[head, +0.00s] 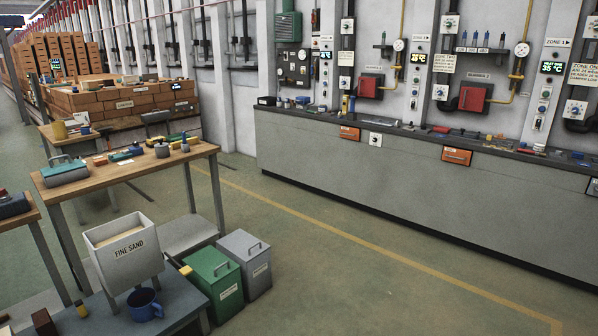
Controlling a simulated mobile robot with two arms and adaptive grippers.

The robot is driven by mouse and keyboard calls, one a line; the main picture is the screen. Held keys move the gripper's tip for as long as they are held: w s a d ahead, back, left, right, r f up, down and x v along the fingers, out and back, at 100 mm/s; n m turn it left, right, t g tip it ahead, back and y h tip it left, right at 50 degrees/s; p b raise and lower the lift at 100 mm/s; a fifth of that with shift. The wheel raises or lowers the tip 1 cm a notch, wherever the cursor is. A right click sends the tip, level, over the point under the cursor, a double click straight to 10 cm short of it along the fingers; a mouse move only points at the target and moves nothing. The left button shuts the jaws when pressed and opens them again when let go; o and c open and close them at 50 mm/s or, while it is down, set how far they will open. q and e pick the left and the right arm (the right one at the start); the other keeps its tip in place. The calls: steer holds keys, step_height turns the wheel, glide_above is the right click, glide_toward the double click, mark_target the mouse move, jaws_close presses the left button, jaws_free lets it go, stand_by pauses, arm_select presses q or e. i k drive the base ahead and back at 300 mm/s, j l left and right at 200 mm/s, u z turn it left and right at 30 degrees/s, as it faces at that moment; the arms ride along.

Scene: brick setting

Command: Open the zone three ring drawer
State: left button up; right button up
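A long grey counter (400,180) runs along the back wall. Set into its upper front are small orange drawer fronts, one at the left (349,133) and one nearer the middle (457,156). Both look closed, and their labels are too small to read. Another small dark front (592,186) is cut off at the right edge. A wall panel sign (558,43) at the upper right seems to read ZONE 3, above a green display (551,67). Which drawer belongs to it, I cannot tell. Neither of my grippers is in view.
A wooden workbench (205,150) with tools stands at the left. In front are a FINE SAND bin (124,250), a blue mug (144,304), and green (212,283) and grey (246,262) lidded boxes. The floor (370,270) before the counter is clear, crossed by a yellow line.

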mark_target(350, 133)
steer(key=i+z, duration=0.15)
steer(key=i, duration=0.35)
steer(key=i+l+z, duration=0.15)
steer(key=i, duration=0.35)
steer(key=i+j+z, duration=0.15)
steer(key=i, duration=0.35)
steer(key=i+z, duration=0.15)
steer(key=i, duration=0.35)
steer(key=i+j+z, duration=0.15)
steer(key=i, duration=0.3)
steer(key=i+j+z, duration=0.2)
steer(key=i, duration=0.3)
steer(key=i+u, duration=0.15)
steer(key=i, duration=0.45)
steer(key=i+u, duration=0.15)
steer(key=i, duration=0.4)
steer(key=i+l+u, duration=0.15)
steer(key=i, duration=0.45)
steer(key=i+l+u, duration=0.15)
steer(key=i, duration=0.4)
steer(key=l, duration=0.1)
